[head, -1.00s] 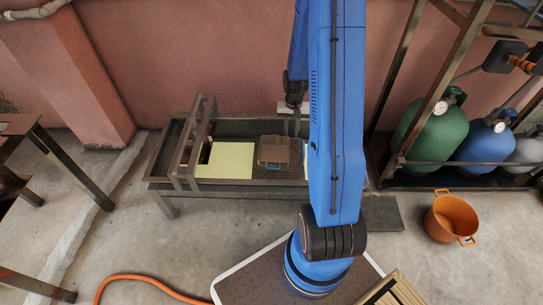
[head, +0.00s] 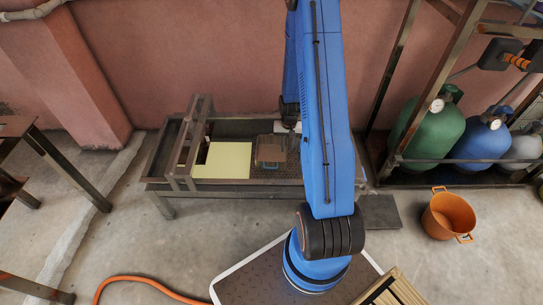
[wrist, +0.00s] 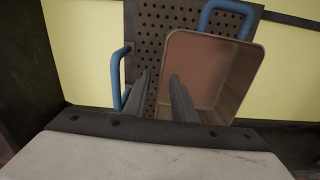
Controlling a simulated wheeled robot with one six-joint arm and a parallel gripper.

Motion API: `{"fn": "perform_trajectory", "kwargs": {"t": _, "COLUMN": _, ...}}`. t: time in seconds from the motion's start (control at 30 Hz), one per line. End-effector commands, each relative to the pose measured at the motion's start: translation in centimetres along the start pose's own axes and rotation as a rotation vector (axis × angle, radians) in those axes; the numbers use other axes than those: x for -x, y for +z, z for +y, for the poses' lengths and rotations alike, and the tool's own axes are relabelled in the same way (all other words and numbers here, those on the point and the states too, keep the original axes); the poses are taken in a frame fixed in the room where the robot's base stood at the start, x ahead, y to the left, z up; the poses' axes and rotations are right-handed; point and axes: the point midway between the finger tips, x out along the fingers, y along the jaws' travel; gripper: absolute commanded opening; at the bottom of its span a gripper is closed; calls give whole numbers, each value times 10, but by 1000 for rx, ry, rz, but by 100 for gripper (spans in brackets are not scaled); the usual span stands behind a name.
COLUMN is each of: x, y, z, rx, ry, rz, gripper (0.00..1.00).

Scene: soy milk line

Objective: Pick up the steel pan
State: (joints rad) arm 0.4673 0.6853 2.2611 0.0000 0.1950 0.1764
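The steel pan (wrist: 216,70), a brownish open pan with rounded corners, sits on a perforated plate (wrist: 190,18) with blue handles in the wrist view. In the head view the pan (head: 271,147) is in the middle of the metal trough (head: 235,128). My gripper (wrist: 160,76) is open. Its two fingers stand apart at the pan's left wall: the right finger is over the pan's inside, the left over the plate outside. The rim runs between them. Contact cannot be told. In the head view my arm partly hides the gripper (head: 290,128).
Pale yellow sheets (head: 224,160) lie either side of the plate. A metal frame (head: 187,150) rises over the trough's left end. Gas cylinders (head: 428,130) stand in a rack at right, with an orange pot (head: 448,215) on the floor. A pink wall (head: 220,60) is behind.

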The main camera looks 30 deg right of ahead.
Motion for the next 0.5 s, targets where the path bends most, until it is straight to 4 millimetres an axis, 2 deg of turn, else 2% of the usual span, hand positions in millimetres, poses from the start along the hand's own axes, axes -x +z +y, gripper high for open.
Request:
{"fn": "perform_trajectory", "kwargs": {"t": 0.3, "x": -38, "y": 2, "z": -1, "rx": 0, "ry": 0, "rz": -3, "gripper": 24}}
{"fn": "perform_trajectory", "kwargs": {"t": 0.5, "x": -47, "y": 1, "z": -1, "rx": 0, "ry": 0, "rz": 0, "gripper": 24}}
